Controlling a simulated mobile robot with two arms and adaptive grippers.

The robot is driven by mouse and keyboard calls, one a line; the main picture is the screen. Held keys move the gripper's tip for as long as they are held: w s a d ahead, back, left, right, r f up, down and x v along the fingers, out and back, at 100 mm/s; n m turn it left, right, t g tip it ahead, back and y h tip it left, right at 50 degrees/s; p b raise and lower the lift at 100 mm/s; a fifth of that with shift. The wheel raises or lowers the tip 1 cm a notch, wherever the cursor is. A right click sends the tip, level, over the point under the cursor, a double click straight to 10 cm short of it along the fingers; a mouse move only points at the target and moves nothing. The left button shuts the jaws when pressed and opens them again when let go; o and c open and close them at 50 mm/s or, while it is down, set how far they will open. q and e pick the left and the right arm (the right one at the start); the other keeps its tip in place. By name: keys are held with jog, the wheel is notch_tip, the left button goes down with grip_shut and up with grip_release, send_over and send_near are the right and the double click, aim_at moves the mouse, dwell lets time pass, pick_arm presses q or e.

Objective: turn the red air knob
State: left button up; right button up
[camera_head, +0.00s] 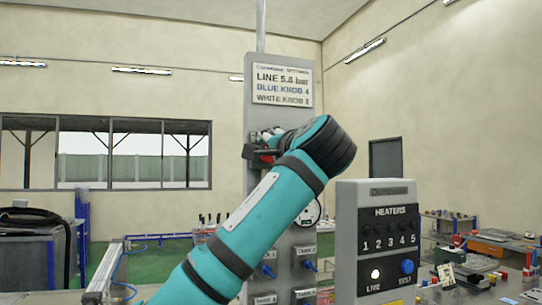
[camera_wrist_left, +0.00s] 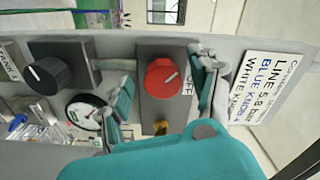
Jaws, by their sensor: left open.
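In the head view only a bit of red (camera_head: 263,158) shows beside my arm. My left gripper (camera_wrist_left: 162,68) is open in the left wrist view, with one finger on each side of the red knob. I cannot tell whether the fingers touch it. In the head view the left gripper (camera_head: 262,148) is at the panel, below the sign, mostly hidden by my teal wrist. My right gripper is not in view.
A sign (camera_wrist_left: 268,88) is just right of the fingers in the wrist view. A black knob (camera_wrist_left: 48,76) and a round gauge (camera_wrist_left: 88,115) are to the left. In the head view, a heater box (camera_head: 375,240) stands right of my arm, and blue-handled valves (camera_head: 270,270) sit low on the panel.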

pick_arm(q)
jog(key=v, duration=1.2)
dwell(0.3)
